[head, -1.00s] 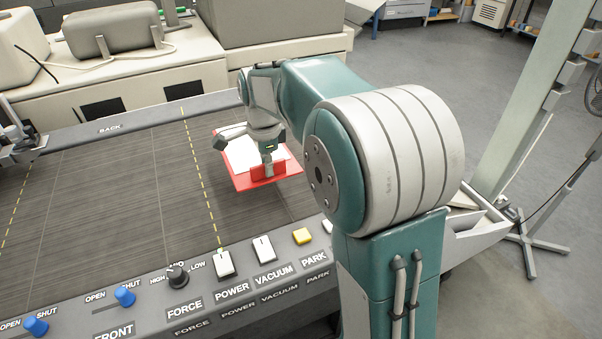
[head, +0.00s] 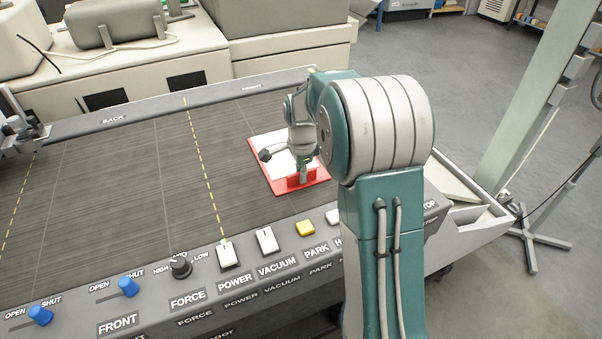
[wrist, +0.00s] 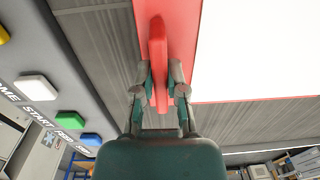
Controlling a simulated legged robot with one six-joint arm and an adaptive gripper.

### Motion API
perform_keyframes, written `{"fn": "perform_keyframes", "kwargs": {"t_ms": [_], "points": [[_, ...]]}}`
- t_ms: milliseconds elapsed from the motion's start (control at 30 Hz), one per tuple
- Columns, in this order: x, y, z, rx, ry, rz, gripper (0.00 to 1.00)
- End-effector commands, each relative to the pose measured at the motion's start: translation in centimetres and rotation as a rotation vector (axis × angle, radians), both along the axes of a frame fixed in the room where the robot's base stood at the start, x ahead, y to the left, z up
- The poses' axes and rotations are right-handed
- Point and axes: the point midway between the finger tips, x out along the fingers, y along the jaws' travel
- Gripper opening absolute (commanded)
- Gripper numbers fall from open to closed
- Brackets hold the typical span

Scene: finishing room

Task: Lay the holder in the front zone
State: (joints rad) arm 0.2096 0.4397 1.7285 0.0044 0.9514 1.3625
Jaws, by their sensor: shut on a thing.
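The holder (head: 262,169) is a flat red plate with a white sheet on it and an upright red tab. It is over the right part of the dark slatted bed, close to the front panel. I cannot tell whether it touches the bed. In the wrist view the red tab (wrist: 157,45) stands between the fingers, with the white sheet to its right. My gripper (wrist: 158,90) is shut on this tab; in the head view my gripper (head: 303,176) points down at it.
The front control panel (head: 215,285) carries blue levers, a knob and several buttons close to the holder. A yellow dashed line (head: 205,170) crosses the bed left of the holder. Bare bed (head: 110,195) lies further left. Beige machines (head: 130,65) stand behind.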

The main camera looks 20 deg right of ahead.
Motion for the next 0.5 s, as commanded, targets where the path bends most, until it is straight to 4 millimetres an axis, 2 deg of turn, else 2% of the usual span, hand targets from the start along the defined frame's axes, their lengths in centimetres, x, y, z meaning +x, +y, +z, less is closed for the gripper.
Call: {"fn": "perform_keyframes", "kwargs": {"t_ms": [167,200,267,500], "points": [[0.03,0.01,-0.09,0.000,-0.001,0.000,0.00],[0.01,0.02,-0.16,0.000,0.000,0.000,0.25],[0.01,0.01,-0.14,0.000,0.000,0.000,0.51],[0.01,0.02,-0.13,0.000,0.000,0.000,0.51]]}}
